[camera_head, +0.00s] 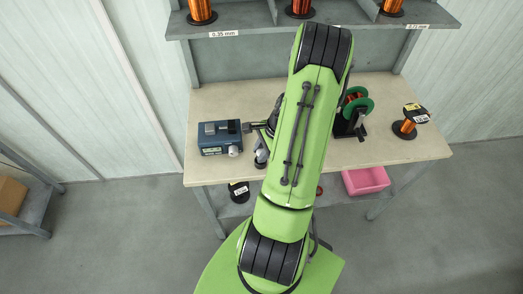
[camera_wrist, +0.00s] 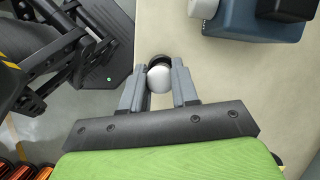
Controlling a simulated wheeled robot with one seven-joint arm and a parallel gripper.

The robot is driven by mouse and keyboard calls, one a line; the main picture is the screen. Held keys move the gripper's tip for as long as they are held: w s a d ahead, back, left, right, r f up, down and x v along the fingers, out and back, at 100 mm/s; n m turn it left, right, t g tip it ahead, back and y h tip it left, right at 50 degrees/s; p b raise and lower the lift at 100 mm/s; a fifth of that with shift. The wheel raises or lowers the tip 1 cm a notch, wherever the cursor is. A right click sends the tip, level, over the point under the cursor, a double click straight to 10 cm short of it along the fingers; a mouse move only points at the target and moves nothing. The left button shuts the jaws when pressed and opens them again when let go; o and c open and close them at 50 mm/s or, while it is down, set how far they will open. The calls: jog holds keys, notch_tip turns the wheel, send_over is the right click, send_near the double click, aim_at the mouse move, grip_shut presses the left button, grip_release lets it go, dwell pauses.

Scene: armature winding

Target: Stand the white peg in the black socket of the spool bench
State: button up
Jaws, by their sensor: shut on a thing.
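The white peg (camera_wrist: 160,78) shows its rounded end in the wrist view. My gripper (camera_wrist: 159,76) is shut on it, with one grey finger on each side. A black curved rim (camera_wrist: 159,59) shows just beyond the peg. It may be the black socket, but I cannot tell whether the peg is inside it or above it. In the head view my green arm covers the middle of the bench (camera_head: 395,160), and the peg cannot be made out for certain.
A blue machine (camera_head: 219,138) with a white knob (camera_head: 233,150) stands left of my arm. A green spool (camera_head: 359,105) on a black stand is right of it. A copper spool (camera_head: 404,128) stands farther right. A pink bin (camera_head: 366,181) sits below the benchtop.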

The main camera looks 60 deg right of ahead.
jog(key=shift+f, duration=0.15)
jog(key=shift+f+b, duration=0.65)
jog(key=shift+f, duration=0.1)
jog(key=shift+f, duration=0.15)
jog(key=o, duration=1)
jog(key=p+v, duration=0.3)
jog(key=v, duration=1.3)
